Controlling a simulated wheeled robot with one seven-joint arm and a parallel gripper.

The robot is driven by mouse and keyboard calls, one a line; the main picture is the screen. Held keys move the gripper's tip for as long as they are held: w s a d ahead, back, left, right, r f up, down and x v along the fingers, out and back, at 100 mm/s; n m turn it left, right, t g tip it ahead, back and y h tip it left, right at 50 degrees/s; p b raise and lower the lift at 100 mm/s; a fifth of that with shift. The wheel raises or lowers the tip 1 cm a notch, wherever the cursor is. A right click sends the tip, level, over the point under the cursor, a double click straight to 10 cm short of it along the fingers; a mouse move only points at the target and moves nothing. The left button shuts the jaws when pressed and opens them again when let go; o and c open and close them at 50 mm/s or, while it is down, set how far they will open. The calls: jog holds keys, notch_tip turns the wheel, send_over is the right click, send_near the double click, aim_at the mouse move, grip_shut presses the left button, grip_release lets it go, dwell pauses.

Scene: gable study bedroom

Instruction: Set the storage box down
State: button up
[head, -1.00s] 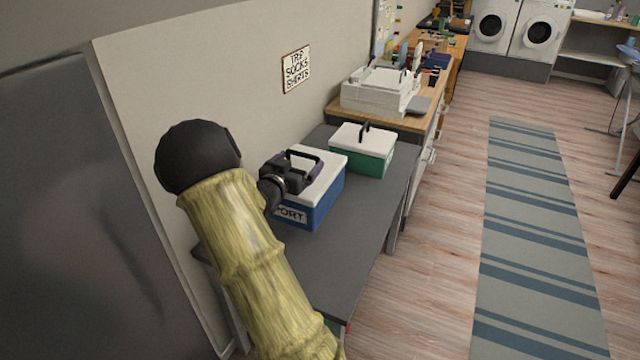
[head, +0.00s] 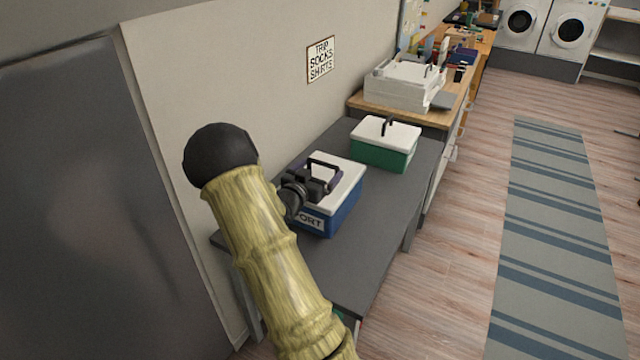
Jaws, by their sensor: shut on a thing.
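The storage box (head: 345,210) is blue with a white lid and a partly hidden label ending in "PORT". It is upright over the left part of the grey table (head: 375,240). My gripper (head: 322,175) is shut on the handle on its lid. My arm hides the box's left side. I cannot tell whether the box's underside touches the table or hangs just above it.
A green box (head: 384,154) with a white lid and black handle stands behind it on the same table. A wooden desk with a white printer-like device (head: 402,88) lies beyond. The table's front right is clear. A wall borders the left.

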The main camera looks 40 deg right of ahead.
jog(key=shift+f, duration=1.8)
jog(key=o, duration=1.5)
jog(key=shift+a, duration=0.1)
jog(key=v, duration=1.2)
